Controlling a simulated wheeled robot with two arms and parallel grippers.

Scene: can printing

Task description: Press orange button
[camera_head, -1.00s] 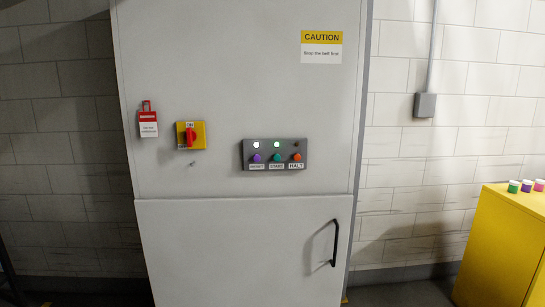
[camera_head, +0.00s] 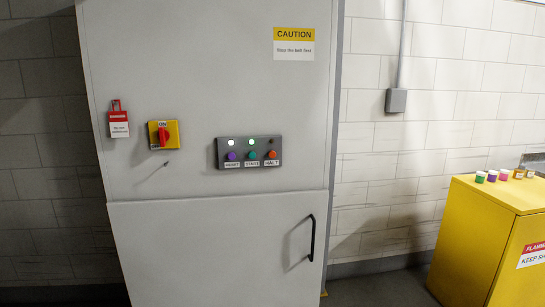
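The orange button (camera_head: 272,154) is at the right end of the bottom row on a dark grey control panel (camera_head: 220,142), above a label reading HALT. A teal button (camera_head: 252,155) and a purple button (camera_head: 233,156) are to its left. The panel is mounted on a tall light grey cabinet (camera_head: 210,90). Neither of my grippers shows in the head view.
A yellow and red rotary switch (camera_head: 164,135) and a red danger tag (camera_head: 118,125) are on the cabinet's left. A black handle (camera_head: 311,238) is on its lower door. A yellow cabinet (camera_head: 480,240) with several small coloured jars stands at the right. Floor shows between the cabinets.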

